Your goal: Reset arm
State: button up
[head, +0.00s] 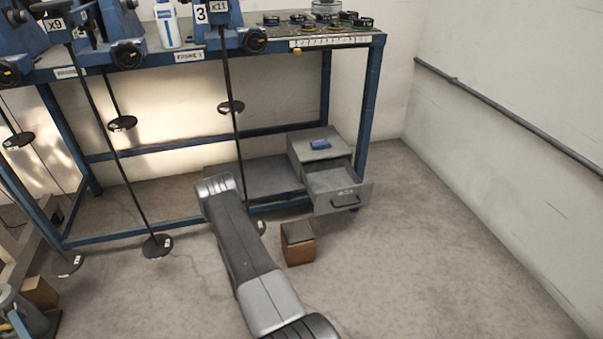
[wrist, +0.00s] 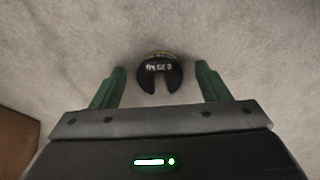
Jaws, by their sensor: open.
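In the wrist view my gripper (wrist: 160,78) has its two green fingers spread apart. A small round black slotted weight with pale markings (wrist: 160,68) lies between and just beyond the fingertips, over the pale floor. A gap shows on both sides of it, so neither finger touches it. Its slot faces my gripper. In the head view my grey arm (head: 243,250) reaches up from the bottom toward the blue bench, and my gripper is hidden behind it.
A blue bench frame (head: 368,110) carries levers with hanging rods and discs. A brown box (head: 298,248) sits right of my arm. Floor at right is clear.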

jog(key=w+d+r+m+p, duration=0.1)
jog(key=r+p, duration=0.6)
jog(key=r, duration=0.8)
jog(key=w+d+r+m+p, duration=0.2)
jog(key=w+r+p, duration=0.4)
jog(key=r, duration=0.9)
jog(key=w+d+r+m+p, duration=0.1)
jog(key=w+r+m+p, duration=0.2)
jog(key=r+p, duration=0.5)
notch_tip(320, 180, up, 8)
jog(key=shift+w+d+r+p, duration=0.1)
jog(key=shift+w+d+p, duration=0.15)
jog(key=shift+d+p, duration=0.05)
